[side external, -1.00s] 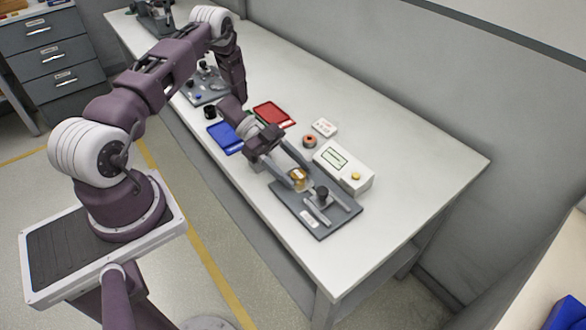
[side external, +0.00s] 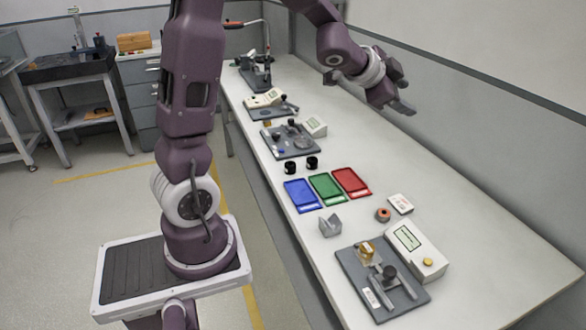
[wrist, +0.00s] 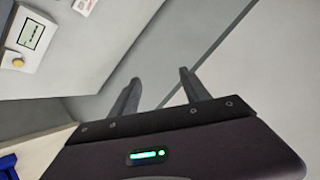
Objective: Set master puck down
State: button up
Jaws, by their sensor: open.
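A small amber, brass-coloured piece (side external: 367,250) sits at the back of the dark grey fixture plate (side external: 352,272). A reddish ring-shaped puck with a dark centre (side external: 383,214) stands on the table behind it. I cannot tell which of the two is the master puck. My gripper (side external: 408,96) is raised well above the table, toward the wall, away from both. In the wrist view its two fingers (wrist: 158,85) are apart with nothing between them. Neither puck-like piece shows in the wrist view.
A white display box (side external: 415,250) stands right of the fixture; it also shows in the wrist view (wrist: 30,42). Blue (side external: 301,195), green (side external: 326,188) and red (side external: 351,181) trays lie behind a grey angled block (side external: 330,226). The right tabletop is clear.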

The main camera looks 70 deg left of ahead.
jog(key=s+d+r+n+g, duration=0.1)
jog(key=s+d+n, duration=0.1)
jog(key=s, duration=0.6)
jog(key=s+d+r+n+g+y, duration=0.1)
jog(key=s+d, duration=0.3)
jog(key=s, duration=0.4)
jog(key=shift+d+r+n+g, duration=0.15)
jog(key=shift+r+n+g, duration=0.15)
jog(key=shift+r+n, duration=0.55)
jog(key=shift+o, duration=0.5)
jog(key=s+d+f+g+h, duration=0.1)
jog(key=s+d, duration=0.3)
jog(key=s, duration=0.4)
jog(key=s+d+f+n+g+h, duration=0.1)
jog(key=s+d+f+g+h, duration=0.1)
jog(key=s+d, duration=0.3)
jog(key=s+f, duration=0.1)
jog(key=s, duration=0.2)
jog(key=shift+s+d+f, duration=0.15)
jog(key=shift+s+f, duration=0.1)
jog(key=shift+n, duration=0.25)
